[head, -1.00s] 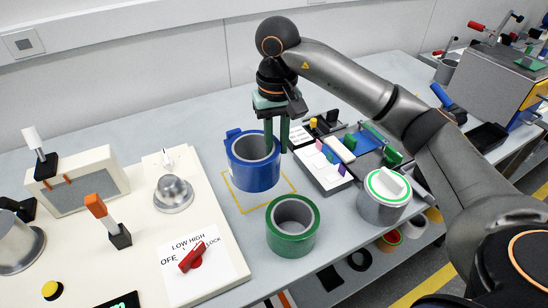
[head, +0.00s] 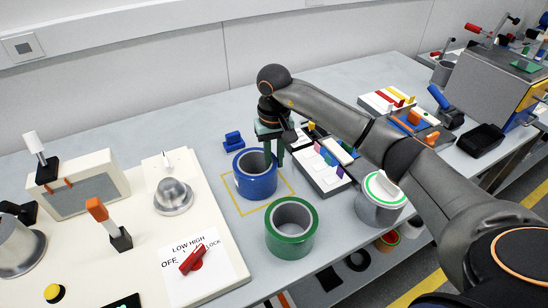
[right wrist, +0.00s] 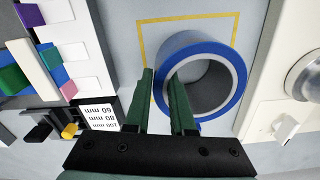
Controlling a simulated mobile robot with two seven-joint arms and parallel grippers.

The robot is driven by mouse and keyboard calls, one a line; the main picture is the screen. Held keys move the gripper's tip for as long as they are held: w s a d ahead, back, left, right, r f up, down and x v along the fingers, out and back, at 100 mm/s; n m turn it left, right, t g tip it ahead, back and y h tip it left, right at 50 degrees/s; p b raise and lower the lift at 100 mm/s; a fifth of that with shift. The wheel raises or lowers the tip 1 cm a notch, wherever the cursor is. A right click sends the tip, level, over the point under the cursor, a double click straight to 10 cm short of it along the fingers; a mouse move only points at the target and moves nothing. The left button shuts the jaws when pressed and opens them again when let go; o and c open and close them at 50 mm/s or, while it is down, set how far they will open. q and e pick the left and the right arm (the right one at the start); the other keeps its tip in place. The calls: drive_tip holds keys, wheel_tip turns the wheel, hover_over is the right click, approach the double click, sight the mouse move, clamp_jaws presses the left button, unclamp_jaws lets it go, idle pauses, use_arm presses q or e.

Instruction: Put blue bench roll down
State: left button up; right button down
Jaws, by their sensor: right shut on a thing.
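The blue bench roll (head: 253,183) stands upright within the yellow square outline (head: 236,209) on the grey bench. It looks to be on the bench or barely above it; its underside is hidden. My right gripper (head: 272,152) is shut on the right side of its wall, one finger in the hollow core and one outside. In the right wrist view the blue roll (right wrist: 236,95) shows with the gripper (right wrist: 163,85) at its left wall and the yellow outline (right wrist: 185,20) beyond. My left gripper is not in view.
A green roll (head: 292,243) stands close in front. A white panel with a red switch (head: 194,259) is at the left. A small blue object (head: 233,142) lies behind the roll. A tray of coloured pieces (head: 322,168) and a lidded can (head: 380,200) are at the right.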

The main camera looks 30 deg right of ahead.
drive_tip(key=shift+f, duration=0.1)
drive_tip(key=c, duration=0.8)
unclamp_jaws()
drive_tip(key=shift+o, duration=0.2)
wheel_tip(320, 180, up, 12)
drive_tip(key=shift+b, duration=0.3)
